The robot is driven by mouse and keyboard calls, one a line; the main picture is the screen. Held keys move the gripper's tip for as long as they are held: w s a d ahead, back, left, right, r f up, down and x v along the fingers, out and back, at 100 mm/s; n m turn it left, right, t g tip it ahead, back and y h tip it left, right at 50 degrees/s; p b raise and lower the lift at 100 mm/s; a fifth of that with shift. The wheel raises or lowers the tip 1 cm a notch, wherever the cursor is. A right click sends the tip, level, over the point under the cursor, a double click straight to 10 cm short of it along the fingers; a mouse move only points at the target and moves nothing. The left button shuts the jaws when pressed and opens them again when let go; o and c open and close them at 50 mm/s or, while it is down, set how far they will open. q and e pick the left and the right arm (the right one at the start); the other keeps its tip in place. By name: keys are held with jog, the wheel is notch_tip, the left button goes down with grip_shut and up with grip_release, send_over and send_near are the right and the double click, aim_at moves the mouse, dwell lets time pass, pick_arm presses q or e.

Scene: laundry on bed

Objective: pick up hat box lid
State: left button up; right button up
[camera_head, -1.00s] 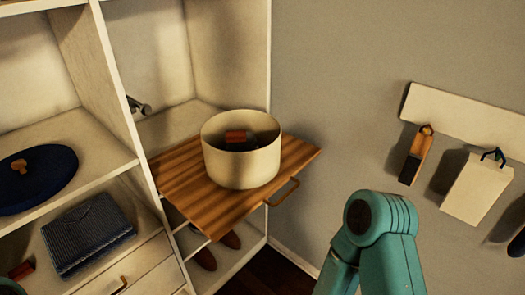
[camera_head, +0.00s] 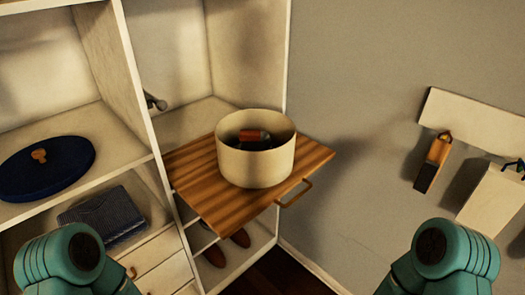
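The hat box lid (camera_head: 62,165) looks like a dark blue round disc with a small orange-brown knob on top. It lies flat on the upper left shelf. The cream round hat box (camera_head: 257,164) stands open on the pulled-out wooden board, with a dark thing and a red-brown item (camera_head: 254,135) inside. Both of my teal arms show at the bottom of the view, the left one below the shelf with the lid, the right one at the lower right. Neither gripper's fingers are in the picture.
The wooden pull-out board (camera_head: 205,200) with a handle juts from the shelf unit. An upright divider (camera_head: 148,90) stands right of the lid. Items hang from a wall rack (camera_head: 470,118) at the right.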

dwell(0.4)
pick_arm(q)
jog(key=c, duration=1.1)
jog(key=shift+a, duration=0.1)
jog(key=shift+a, duration=0.1)
